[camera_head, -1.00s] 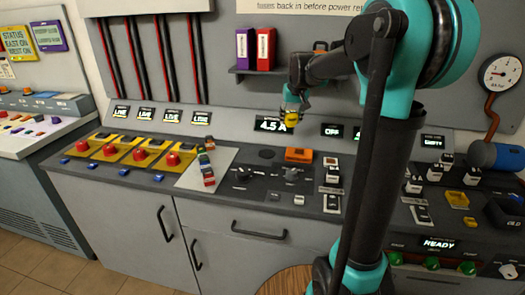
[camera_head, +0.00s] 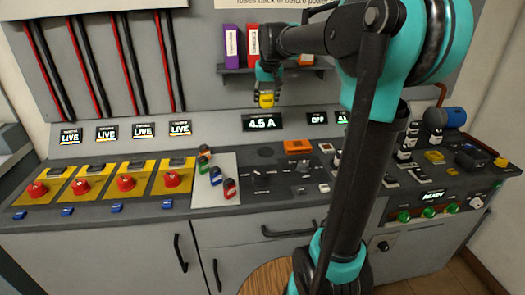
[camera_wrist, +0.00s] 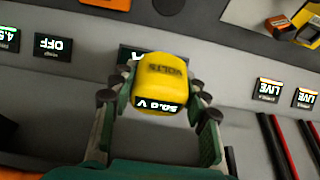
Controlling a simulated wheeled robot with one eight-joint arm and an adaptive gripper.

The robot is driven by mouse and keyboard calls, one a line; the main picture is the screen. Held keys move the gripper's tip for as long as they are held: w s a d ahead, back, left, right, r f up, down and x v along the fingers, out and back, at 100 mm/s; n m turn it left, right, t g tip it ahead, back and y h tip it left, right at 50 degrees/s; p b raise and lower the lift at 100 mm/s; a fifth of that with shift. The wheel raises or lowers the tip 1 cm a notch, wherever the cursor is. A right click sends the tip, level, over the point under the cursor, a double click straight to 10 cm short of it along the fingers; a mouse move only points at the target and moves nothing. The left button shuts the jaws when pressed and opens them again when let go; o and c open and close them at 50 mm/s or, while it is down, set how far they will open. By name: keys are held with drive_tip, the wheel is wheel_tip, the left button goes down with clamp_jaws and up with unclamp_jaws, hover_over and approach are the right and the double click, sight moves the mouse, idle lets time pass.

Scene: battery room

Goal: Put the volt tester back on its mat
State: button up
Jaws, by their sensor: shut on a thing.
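The yellow volt tester (camera_head: 266,100) hangs in my gripper (camera_head: 267,88), in front of the back panel and above the 4.5 A display in the head view.
The orange box (camera_head: 297,146) sits on the console. A pale board (camera_head: 225,180) with several coloured fuses lies left of the knobs. Red buttons on yellow plates (camera_head: 126,183) stand farther left. A shelf (camera_head: 290,71) with binders is behind my gripper.

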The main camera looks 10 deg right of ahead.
sight(265, 150)
wheel_tip(265, 150, down, 19)
drive_tip(key=shift+f, duration=0.2)
idle(0.3)
drive_tip(key=shift+f, duration=0.1)
drive_tip(key=o, duration=1)
drive_tip(key=v, duration=1.2)
